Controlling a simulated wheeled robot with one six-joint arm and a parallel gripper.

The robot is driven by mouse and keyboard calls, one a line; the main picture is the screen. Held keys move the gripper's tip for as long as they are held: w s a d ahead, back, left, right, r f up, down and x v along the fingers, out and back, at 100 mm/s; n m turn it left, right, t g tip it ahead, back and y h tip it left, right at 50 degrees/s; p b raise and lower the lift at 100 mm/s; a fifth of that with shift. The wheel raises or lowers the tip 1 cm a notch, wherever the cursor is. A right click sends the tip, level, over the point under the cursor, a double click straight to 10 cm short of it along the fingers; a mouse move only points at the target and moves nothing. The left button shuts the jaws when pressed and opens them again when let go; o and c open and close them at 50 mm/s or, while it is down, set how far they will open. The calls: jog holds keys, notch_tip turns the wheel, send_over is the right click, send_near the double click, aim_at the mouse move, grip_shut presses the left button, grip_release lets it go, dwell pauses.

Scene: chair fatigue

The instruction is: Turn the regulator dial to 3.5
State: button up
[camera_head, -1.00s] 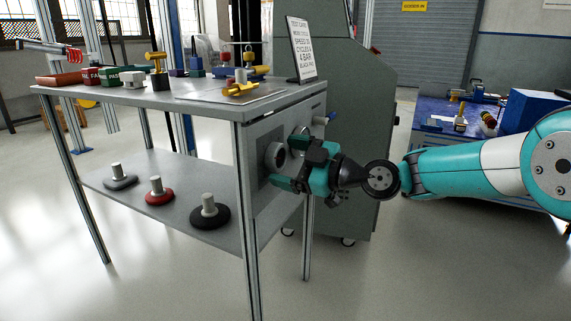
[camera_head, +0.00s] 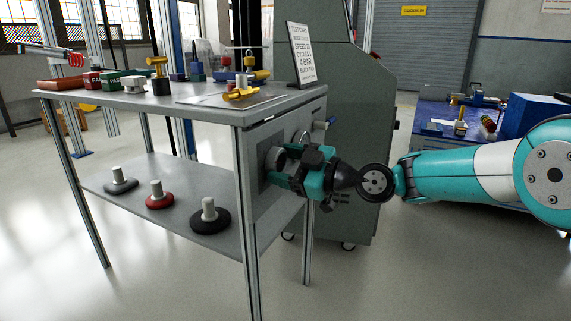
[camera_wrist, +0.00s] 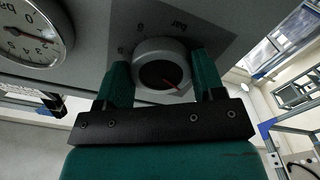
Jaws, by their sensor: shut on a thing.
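The regulator dial (camera_wrist: 160,66) is a round grey knob with a dark face and a red pointer line, set on a dark plate on the side panel of the bench. My gripper (camera_wrist: 162,80) is shut on it, one teal finger on each side. In the head view my gripper (camera_head: 284,170) reaches the panel from the right and largely hides the dial. In the wrist view a round pressure gauge (camera_wrist: 30,32) with a white face and a red needle is beside the dial at upper left. Scale marks around the dial are partly hidden and hard to read.
The bench top (camera_head: 200,92) holds several small blocks, fixtures and a test card sign (camera_head: 301,52). The lower shelf (camera_head: 125,190) carries three round pads with posts. A tall green-grey cabinet (camera_head: 350,100) stands just behind the panel. A blue table (camera_head: 435,112) is at right.

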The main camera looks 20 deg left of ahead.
jog(key=m+p, duration=0.2)
jog(key=m, duration=0.2)
jog(key=shift+s+r+m+p, duration=0.1)
jog(key=shift+m+p, duration=0.25)
jog(key=shift+m, duration=0.05)
jog(key=m+p, duration=0.3)
jog(key=m, duration=0.1)
jog(key=shift+s, duration=0.1)
jog(key=m+p, duration=0.3)
jog(key=m, duration=0.1)
jog(key=shift+m, duration=0.4)
jog(key=shift+s+m+p, duration=0.1)
jog(key=shift+m+p, duration=1.05)
jog(key=shift+m, duration=0.65)
jog(key=o, duration=0.9)
